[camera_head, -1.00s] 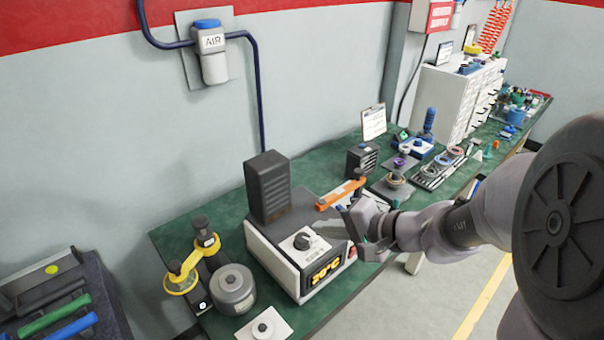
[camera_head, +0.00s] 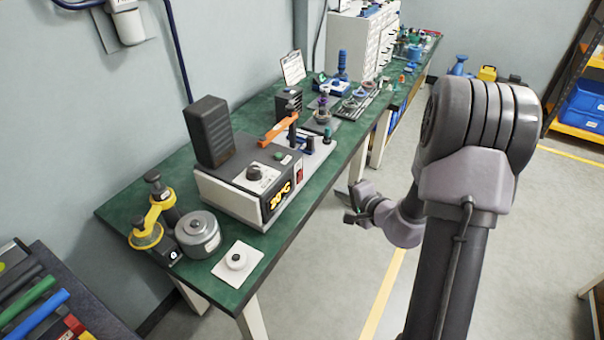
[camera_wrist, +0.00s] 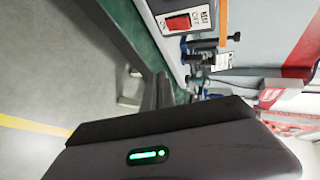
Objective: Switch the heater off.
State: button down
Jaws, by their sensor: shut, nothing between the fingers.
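The heater (camera_head: 240,190) is a white box with a dark top, a knob (camera_head: 262,170) and a lit yellow display (camera_head: 280,194) that seems to read 20°C. Its red rocker switch (camera_head: 299,171) is at the right end of the front. The wrist view shows the switch (camera_wrist: 178,22) near the top, with an ON/OFF label beside it. I cannot tell which side is pressed. My gripper (camera_head: 350,207) is shut and empty, out over the floor in front of the bench, apart from the heater. In the wrist view its dark body fills the bottom.
The green bench (camera_head: 118,212) also holds a yellow-handled tool (camera_head: 148,232), a grey cylinder (camera_head: 198,234) and a white pad (camera_head: 226,270). An orange lever (camera_head: 278,129) stands behind the switch. A tool tray (camera_head: 35,300) is at lower left. The floor before the bench is clear.

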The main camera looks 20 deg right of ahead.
aim_at(300, 177)
jog(key=shift+w+a+r+p, duration=0.2)
jog(key=shift+w+a+p, duration=0.1)
jog(key=shift+w+a, duration=0.7)
jog(key=shift+w+a+r+p, duration=0.15)
jog(key=shift+w+a+p, duration=0.1)
jog(key=shift+w+a, duration=0.8)
jog(key=shift+w+a+r+p, duration=0.25)
jog(key=shift+w+a, duration=0.4)
jog(key=shift+w, duration=0.65)
jog(key=shift+f, duration=0.1)
jog(key=shift+w+a+b, duration=0.25)
jog(key=shift+w+b, duration=0.05)
jog(key=shift+w+a, duration=0.2)
jog(key=shift+w, duration=0.05)
jog(key=shift+s+d+b, duration=0.45)
jog(key=shift+s+b, duration=0.1)
jog(key=shift+b, duration=0.05)
